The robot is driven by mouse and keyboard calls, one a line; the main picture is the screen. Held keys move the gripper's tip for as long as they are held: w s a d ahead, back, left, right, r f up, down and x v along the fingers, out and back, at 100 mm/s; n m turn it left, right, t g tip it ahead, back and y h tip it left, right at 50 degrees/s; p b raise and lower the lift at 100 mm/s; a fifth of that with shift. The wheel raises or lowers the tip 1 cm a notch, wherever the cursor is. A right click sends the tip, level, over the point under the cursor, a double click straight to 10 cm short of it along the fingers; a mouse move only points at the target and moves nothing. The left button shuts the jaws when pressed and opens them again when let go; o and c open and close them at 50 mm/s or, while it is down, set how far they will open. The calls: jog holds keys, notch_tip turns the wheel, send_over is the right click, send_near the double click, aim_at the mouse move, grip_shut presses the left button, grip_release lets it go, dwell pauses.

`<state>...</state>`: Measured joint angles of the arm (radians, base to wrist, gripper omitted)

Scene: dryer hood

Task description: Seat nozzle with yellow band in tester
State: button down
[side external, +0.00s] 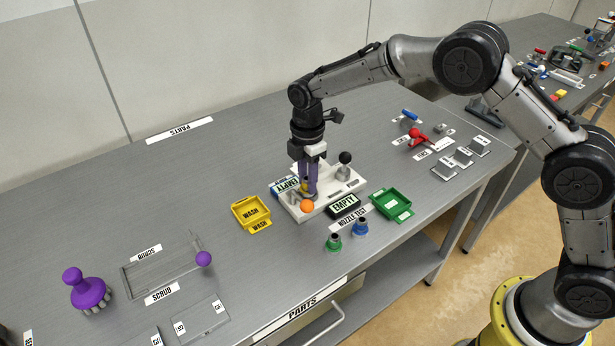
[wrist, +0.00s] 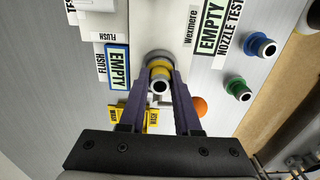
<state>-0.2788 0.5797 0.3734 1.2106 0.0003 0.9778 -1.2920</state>
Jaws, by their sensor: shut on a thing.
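The nozzle with the yellow band (wrist: 160,72) is between the two purple fingers of my gripper (wrist: 161,78), its dark open end facing the wrist camera. In the side view my gripper (side external: 308,190) points down over the left part of the white tester (side external: 325,199), shut on the nozzle, whose yellow band (side external: 304,184) shows partly between the fingers. A grey round edge lies just beyond the nozzle in the wrist view. The fingers hide its lower end, so I cannot tell whether it sits in the tester or just above it.
An orange ball (side external: 307,206) and a black knob (side external: 345,157) are on the tester. A yellow WASH tray (side external: 238,225) is left, a green tray (side external: 377,209) right. Green (side external: 333,242) and blue (side external: 361,227) nozzles stand in front. EMPTY signs (side external: 344,206) flank the tester.

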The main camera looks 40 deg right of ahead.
jog(key=shift+f, duration=0.6)
dwell(1.2)
jog(key=shift+c, duration=0.3)
grip_release()
dwell(0.3)
jog(key=shift+r, duration=0.1)
jog(key=shift+r, duration=2.9)
